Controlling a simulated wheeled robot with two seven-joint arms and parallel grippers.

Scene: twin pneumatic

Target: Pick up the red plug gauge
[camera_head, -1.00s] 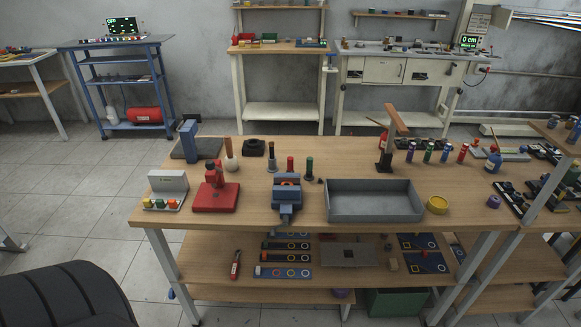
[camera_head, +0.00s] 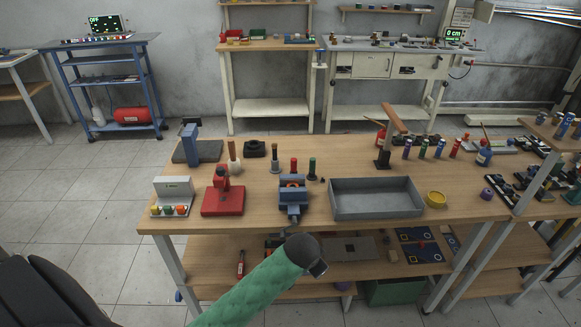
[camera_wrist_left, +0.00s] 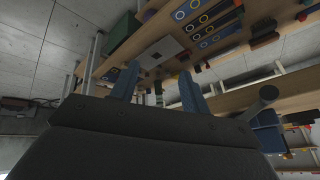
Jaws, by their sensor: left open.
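A small upright red cylinder with a dark base, which looks like the red plug gauge (camera_head: 294,165), stands on the workbench top just behind the blue vise (camera_head: 294,194). A similar green one (camera_head: 312,168) stands right beside it. My left arm in its green sleeve comes in from the bottom, its dark wrist end in front of the bench's front edge, well short of the red gauge. In the left wrist view my left gripper (camera_wrist_left: 158,88) shows two blue fingers spread apart with nothing between them. My right gripper is not in view.
A red press-like stand (camera_head: 223,197) is left of the vise, and a grey open tray (camera_head: 375,211) is right of it. A lower shelf (camera_head: 215,262) runs under the bench top.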

